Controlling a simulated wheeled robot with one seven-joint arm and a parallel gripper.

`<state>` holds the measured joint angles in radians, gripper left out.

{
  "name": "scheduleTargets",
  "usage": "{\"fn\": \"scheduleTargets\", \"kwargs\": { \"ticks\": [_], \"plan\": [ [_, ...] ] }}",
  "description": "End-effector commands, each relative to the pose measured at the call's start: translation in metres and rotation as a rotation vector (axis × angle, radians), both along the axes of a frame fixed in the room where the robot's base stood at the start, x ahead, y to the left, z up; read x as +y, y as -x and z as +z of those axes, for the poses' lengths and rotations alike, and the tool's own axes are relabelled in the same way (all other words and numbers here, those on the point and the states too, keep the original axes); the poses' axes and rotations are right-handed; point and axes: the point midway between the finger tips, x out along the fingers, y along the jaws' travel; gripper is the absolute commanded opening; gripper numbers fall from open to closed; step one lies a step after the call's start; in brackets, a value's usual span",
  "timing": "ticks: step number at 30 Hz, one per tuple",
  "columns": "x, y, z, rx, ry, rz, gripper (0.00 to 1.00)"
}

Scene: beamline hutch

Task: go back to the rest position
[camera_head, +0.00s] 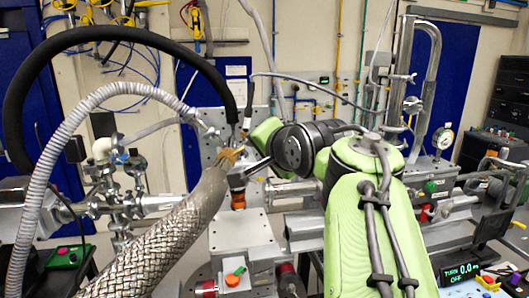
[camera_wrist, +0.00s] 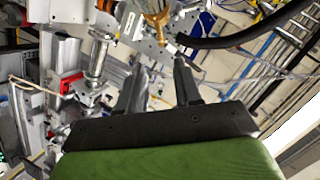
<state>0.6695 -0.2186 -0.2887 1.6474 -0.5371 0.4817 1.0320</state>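My gripper (camera_wrist: 160,66) shows in the wrist view with its two grey fingers apart and nothing between them. Past the fingertips there is a brass-coloured fitting (camera_wrist: 157,24) on grey metalwork; I cannot tell its exact distance from the fingers. In the head view my green arm reaches forward from the lower right and bends left at a black joint, over the beamline equipment. The gripper's fingertips cannot be made out clearly there. No marker of a rest position shows.
A thick braided hose (camera_head: 160,245) and a black hose (camera_head: 75,40) arch close on the left of the arm. A grey platform (camera_head: 250,235) bears an orange piece (camera_head: 238,201) and a small green-and-orange part (camera_head: 233,278). Metal pipes and a gauge (camera_head: 443,138) stand at right.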

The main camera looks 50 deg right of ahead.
Motion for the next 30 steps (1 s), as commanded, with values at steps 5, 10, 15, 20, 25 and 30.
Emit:
{"fn": "scheduleTargets", "kwargs": {
  "ticks": [5, 10, 15, 20, 25, 30],
  "plan": [
    [0.009, 0.020, 0.008, -0.001, -0.001, 0.000, 0.34],
    [0.010, 0.022, 0.008, 0.001, -0.002, 0.000, 0.34],
    [0.010, 0.021, 0.009, 0.001, -0.002, 0.000, 0.34],
    [0.010, 0.021, 0.009, 0.001, -0.002, 0.000, 0.34],
    [0.034, 0.017, -0.011, 0.059, 0.021, 0.068, 0.34],
    [0.134, 0.027, -0.104, 0.339, 0.171, 0.387, 0.34]
  ]
}}
